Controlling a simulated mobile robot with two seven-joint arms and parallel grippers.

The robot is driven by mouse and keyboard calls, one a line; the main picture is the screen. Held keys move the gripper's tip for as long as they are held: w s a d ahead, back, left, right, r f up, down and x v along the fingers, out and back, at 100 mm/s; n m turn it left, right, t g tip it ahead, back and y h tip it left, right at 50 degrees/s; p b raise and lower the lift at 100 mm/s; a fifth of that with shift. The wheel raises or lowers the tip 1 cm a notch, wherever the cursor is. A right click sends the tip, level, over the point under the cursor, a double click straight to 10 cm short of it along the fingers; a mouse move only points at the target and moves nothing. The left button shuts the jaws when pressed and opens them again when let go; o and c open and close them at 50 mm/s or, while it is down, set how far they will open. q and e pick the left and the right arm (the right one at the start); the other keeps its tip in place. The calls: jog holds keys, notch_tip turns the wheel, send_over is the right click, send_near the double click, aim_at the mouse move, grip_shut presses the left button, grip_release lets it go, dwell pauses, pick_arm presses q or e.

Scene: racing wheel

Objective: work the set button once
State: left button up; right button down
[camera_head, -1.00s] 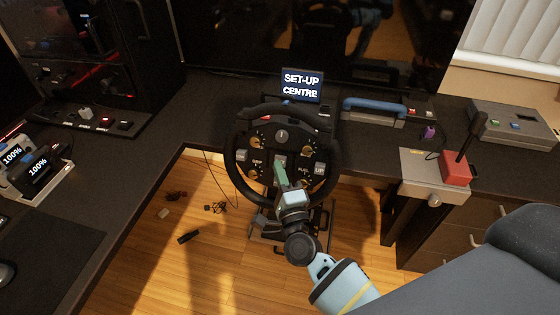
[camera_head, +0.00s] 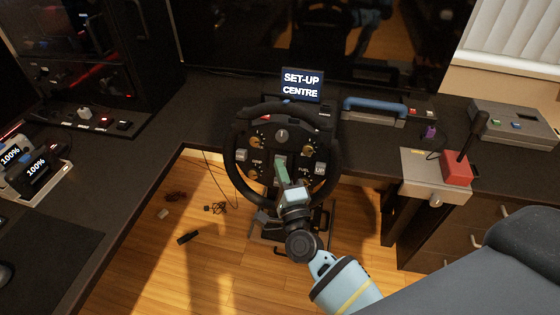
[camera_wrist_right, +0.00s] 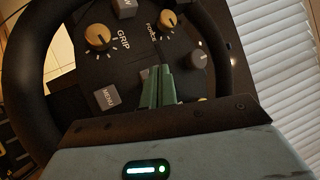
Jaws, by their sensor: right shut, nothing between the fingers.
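The black racing wheel (camera_head: 237,185) stands upright at the desk edge, with knobs and buttons on its face. My right gripper (camera_head: 281,159) is shut and empty, with its green fingers over the middle of the wheel face. In the right wrist view, the shut fingertips (camera_wrist_right: 160,70) point at the wheel face among the knobs; I cannot tell whether they touch it. No button label reading "set" is legible, and the fingers hide part of the face. A small display (camera_head: 301,85) above the wheel reads "SET-UP CENTRE". My left gripper is not in view.
A grey box with a red lever unit (camera_head: 457,168) stands right of the wheel. A blue-handled panel (camera_head: 373,107) lies behind it. In the wrist view, a MENU button (camera_wrist_right: 106,97) and a GRIP knob (camera_wrist_right: 97,37) sit left of the fingers.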

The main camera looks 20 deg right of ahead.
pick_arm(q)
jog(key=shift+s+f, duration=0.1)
pick_arm(e)
jog(key=shift+w+d, duration=0.1)
jog(key=shift+w, duration=0.05)
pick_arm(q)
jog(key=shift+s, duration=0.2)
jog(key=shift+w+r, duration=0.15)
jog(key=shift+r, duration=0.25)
pick_arm(e)
jog(key=shift+s+a+r, duration=0.2)
jog(key=shift+s+a, duration=0.15)
jog(key=shift+s, duration=0.25)
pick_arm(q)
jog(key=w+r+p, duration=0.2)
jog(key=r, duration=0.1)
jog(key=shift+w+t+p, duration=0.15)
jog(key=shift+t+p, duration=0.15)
pick_arm(e)
jog(key=s+a, duration=0.1)
jog(key=s+r, duration=0.1)
jog(key=s+a+r, duration=0.1)
jog(key=shift+s+a, duration=0.3)
jog(key=shift+s, duration=0.1)
